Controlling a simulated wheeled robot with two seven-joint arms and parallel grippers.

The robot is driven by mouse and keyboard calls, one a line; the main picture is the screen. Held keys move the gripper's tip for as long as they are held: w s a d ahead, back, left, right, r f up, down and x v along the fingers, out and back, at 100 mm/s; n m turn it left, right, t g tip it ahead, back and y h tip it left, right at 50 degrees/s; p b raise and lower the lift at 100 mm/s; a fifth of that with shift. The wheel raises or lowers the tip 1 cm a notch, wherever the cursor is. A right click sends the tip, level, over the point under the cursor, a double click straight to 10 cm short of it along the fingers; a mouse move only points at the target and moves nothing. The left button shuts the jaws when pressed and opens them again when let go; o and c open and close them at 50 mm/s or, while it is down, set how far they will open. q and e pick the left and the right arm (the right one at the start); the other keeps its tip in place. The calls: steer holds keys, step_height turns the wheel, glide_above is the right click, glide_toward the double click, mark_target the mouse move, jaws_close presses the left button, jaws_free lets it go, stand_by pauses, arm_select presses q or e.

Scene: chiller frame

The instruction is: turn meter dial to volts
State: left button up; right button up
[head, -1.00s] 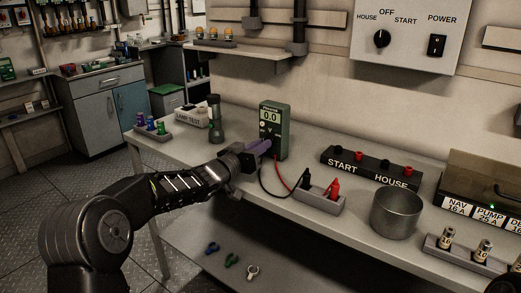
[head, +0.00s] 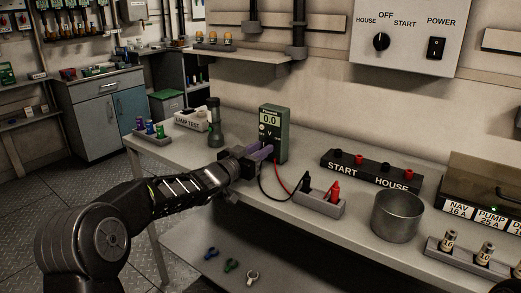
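The green meter (head: 273,118) stands upright on the bench, and its screen reads 0.0. A "V" mark shows on its face below the screen. The dial lies low on the face and is mostly hidden by my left gripper (head: 264,152), so its setting cannot be read. The gripper's purple fingers are at the meter's lower front. Whether they are closed on the dial cannot be told. A black and a red lead run from the meter to the probes (head: 333,191) in a grey holder. My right gripper is not in view.
A metal cup (head: 397,216), a START/HOUSE terminal block (head: 370,172) and fuses (head: 450,240) stand to the right. A lamp test box (head: 190,120) and a dark green bottle-like object (head: 215,125) stand left of the meter. A switch panel (head: 405,35) is on the wall.

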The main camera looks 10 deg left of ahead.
arm_select(q)
steer(key=shift+o, duration=0.6)
steer(key=shift+s, duration=0.1)
steer(key=v, duration=0.7)
steer(key=shift+s+a, duration=0.1)
steer(key=shift+s, duration=0.2)
